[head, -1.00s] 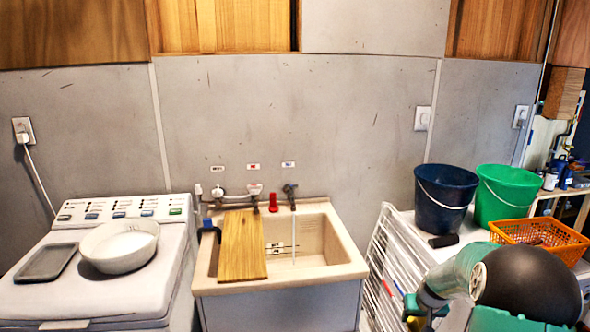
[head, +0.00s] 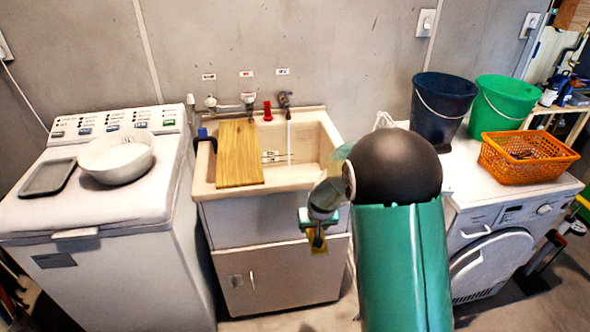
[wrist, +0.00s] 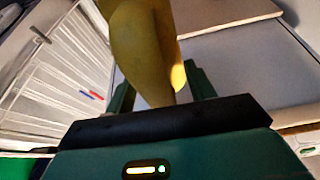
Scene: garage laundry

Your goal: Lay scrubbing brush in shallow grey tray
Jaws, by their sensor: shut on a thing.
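The shallow grey tray (head: 47,178) lies flat and empty on top of the white top-loading washer at the left, beside a white bowl. My gripper (head: 317,231) is in front of the sink cabinet, right of and well away from the tray. It is shut on a yellow thing that I take to be the scrubbing brush (head: 319,244). In the wrist view the brush (wrist: 145,50) is large and smooth between the green fingers, running up out of the picture. Its bristles cannot be made out.
The white bowl (head: 117,157) stands close to the tray's right. A wooden board (head: 239,155) lies across the sink's (head: 315,140) left part. Blue (head: 441,105) and green (head: 503,100) buckets and an orange basket (head: 525,160) stand on the right washer.

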